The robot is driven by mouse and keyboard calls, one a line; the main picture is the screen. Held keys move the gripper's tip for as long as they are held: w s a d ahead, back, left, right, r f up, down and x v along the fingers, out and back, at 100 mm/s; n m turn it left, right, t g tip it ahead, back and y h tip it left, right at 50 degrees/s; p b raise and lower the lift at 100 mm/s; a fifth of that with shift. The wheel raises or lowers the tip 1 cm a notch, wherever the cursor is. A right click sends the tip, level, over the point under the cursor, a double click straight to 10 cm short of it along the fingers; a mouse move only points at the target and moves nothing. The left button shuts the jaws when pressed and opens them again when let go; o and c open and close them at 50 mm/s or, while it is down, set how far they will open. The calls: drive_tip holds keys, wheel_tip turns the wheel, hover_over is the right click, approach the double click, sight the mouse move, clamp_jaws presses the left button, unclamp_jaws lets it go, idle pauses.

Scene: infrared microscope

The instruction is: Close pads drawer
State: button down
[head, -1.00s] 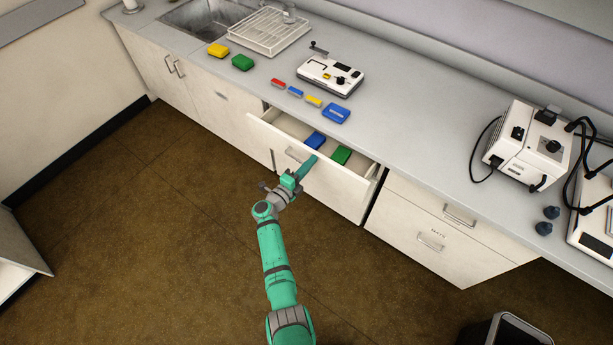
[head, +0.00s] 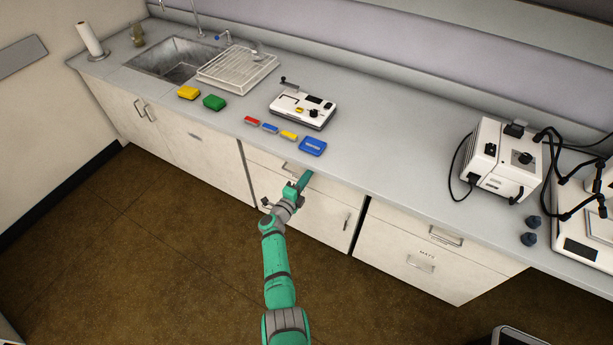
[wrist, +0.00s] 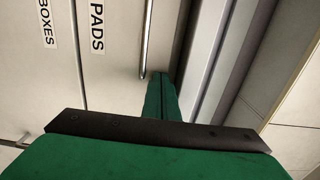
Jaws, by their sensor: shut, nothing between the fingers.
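The pads drawer (head: 262,160) is the top drawer front under the counter, and its face now sits flush or nearly flush with the cabinet. Its label "PADS" and part of its metal handle (wrist: 147,40) show in the wrist view. My gripper (head: 306,179) is shut and empty, its fingertips at the drawer front, to the right of the handle in the head view. In the wrist view the green fingers (wrist: 160,95) are together and point at the drawer face beside the handle end. I cannot tell whether they touch it.
Below is a cabinet door (head: 300,210) labelled "BOXES". On the counter above lie a blue box (head: 313,146), small coloured boxes and a white instrument (head: 303,108). More drawers (head: 440,240) stand to the right. The floor at left is clear.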

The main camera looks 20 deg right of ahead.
drive_tip(key=shift+w+d+r, duration=0.15)
drive_tip(key=shift+d+r, duration=0.1)
drive_tip(key=shift+d, duration=0.15)
drive_tip(key=v, duration=1.5)
drive_tip(key=shift+f, duration=0.25)
drive_tip(key=s+a+r+n+t+y, duration=0.1)
drive_tip(key=s+a+r+n+y, duration=0.3)
drive_tip(key=s+n, duration=0.5)
drive_tip(key=s+a+r+n+t+y, duration=0.2)
drive_tip(key=s+a+r+n+y, duration=0.3)
drive_tip(key=s, duration=1.6)
drive_tip(key=s+a+r+n+t+y, duration=0.1)
drive_tip(key=s+a+r+n+y, duration=0.4)
drive_tip(key=s+n, duration=0.9)
drive_tip(key=shift+s+a+r, duration=1.05)
drive_tip(key=shift+a+r, duration=0.35)
drive_tip(key=shift+a, duration=0.45)
